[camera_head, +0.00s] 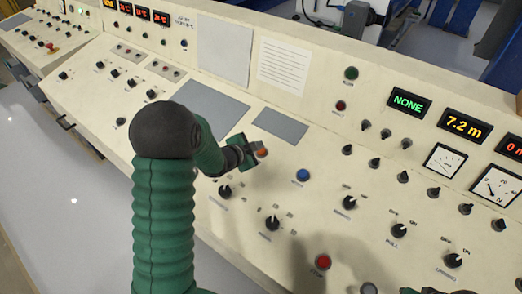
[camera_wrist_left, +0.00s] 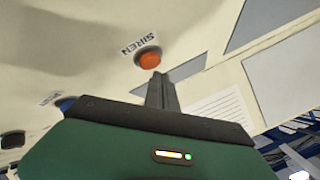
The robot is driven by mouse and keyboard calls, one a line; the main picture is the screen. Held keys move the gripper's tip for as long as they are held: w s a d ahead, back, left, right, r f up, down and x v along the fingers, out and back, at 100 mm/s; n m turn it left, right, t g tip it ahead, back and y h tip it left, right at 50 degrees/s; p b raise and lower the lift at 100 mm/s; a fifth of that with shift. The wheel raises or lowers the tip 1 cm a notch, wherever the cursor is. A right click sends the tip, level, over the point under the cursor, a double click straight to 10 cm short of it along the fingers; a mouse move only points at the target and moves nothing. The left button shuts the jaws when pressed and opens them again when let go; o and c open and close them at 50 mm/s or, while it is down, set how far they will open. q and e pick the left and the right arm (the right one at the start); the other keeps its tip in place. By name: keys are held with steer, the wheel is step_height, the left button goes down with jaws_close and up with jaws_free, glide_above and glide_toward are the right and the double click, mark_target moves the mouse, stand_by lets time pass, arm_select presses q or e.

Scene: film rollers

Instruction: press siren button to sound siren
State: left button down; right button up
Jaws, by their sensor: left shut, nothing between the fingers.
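The siren button (camera_head: 262,152) is a round orange cap on the cream console. In the left wrist view it shows as an orange-red dome (camera_wrist_left: 149,60) beside the printed word SIREN. My left gripper (camera_head: 250,150) is shut and empty, with its fingertips right next to the button. In the left wrist view the closed fingers (camera_wrist_left: 159,76) end just at the button's lower edge. I cannot tell whether they touch it. A dark green sliver at the bottom right edge of the head view may be my right gripper (camera_head: 436,291); its fingers are hidden.
A blue button (camera_head: 303,175) is right of the siren button, and a red button (camera_head: 322,262) is nearer the front. Several black knobs (camera_head: 272,223) stand around them. A grey plate (camera_head: 280,125) lies just behind. Lit displays (camera_head: 466,125) and gauges line the back right.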

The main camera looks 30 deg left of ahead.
stand_by(0.7)
arm_select(q)
steer(key=shift+w+f+b, duration=0.1)
steer(key=shift+f+b, duration=0.2)
arm_select(e)
steer(key=shift+f, duration=0.3)
arm_select(q)
steer(key=shift+d+f+b, duration=0.1)
steer(key=shift+f+b, duration=0.3)
steer(key=shift+f, duration=0.1)
arm_select(e)
steer(key=shift+f, duration=0.45)
steer(key=shift+r, duration=0.1)
arm_select(q)
steer(key=shift+r+p, duration=0.75)
steer(key=shift+r, duration=0.1)
arm_select(e)
steer(key=shift+r, duration=0.7)
arm_select(q)
steer(key=shift+r, duration=0.1)
steer(key=r+p, duration=0.2)
steer(key=s+r+p, duration=0.1)
steer(key=r+p, duration=0.1)
steer(key=shift+s+r, duration=0.2)
steer(key=shift+r, duration=0.15)
arm_select(e)
steer(key=v, duration=0.2)
steer(key=w+v, duration=0.1)
steer(key=v, duration=0.1)
steer(key=shift+r, duration=0.1)
